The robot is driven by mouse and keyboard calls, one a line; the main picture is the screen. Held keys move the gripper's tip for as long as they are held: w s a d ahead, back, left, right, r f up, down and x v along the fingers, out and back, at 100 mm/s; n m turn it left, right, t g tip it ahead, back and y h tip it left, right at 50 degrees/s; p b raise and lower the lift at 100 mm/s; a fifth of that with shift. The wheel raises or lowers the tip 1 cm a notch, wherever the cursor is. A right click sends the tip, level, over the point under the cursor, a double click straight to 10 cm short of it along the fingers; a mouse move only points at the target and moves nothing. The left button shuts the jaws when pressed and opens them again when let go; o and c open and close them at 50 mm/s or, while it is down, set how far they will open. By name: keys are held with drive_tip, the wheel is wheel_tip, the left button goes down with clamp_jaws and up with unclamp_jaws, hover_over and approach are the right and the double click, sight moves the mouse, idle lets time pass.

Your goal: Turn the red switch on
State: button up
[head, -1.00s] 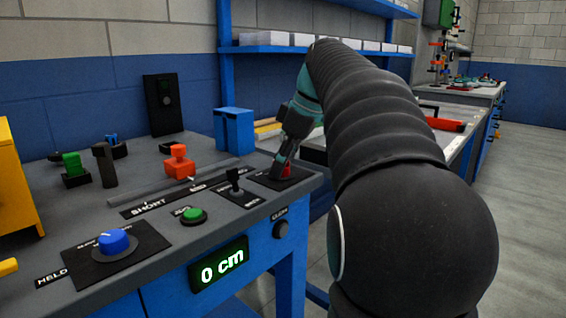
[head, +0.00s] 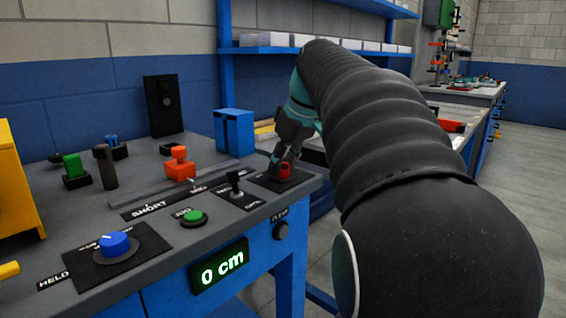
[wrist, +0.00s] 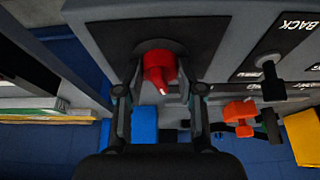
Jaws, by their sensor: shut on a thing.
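The red switch (head: 286,169) is a rotary knob on a dark square plate at the right end of the grey panel top. In the wrist view the red switch (wrist: 160,68) shows a pale mark on its pointer, which points down and slightly right. My gripper (head: 279,167) reaches down to it, tilted, and partly hides it in the head view. In the wrist view my gripper (wrist: 160,76) has one finger on each side of the knob, shut on it. The exact contact spots are hard to see.
A black toggle lever (head: 234,183) stands just left of the red switch. An orange slider (head: 180,164), a green button (head: 193,217) and a blue knob (head: 114,243) are further left. A blue holder (head: 234,130) stands behind. The display (head: 219,267) reads 0 cm.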

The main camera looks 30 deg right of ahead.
drive_tip(key=m+h+p, duration=0.1)
drive_tip(key=m+h, duration=0.1)
drive_tip(key=m, duration=0.3)
drive_tip(key=shift+a+m, duration=0.15)
drive_tip(key=shift+m, duration=0.15)
drive_tip(key=shift+m+h+p, duration=0.8)
drive_tip(key=shift+m, duration=1.1)
drive_tip(key=shift+g, duration=0.3)
drive_tip(key=o, duration=1.1)
drive_tip(key=shift+o, duration=0.2)
drive_tip(key=v, duration=1.2)
drive_tip(key=shift+a+f, duration=0.1)
drive_tip(key=shift+a, duration=0.05)
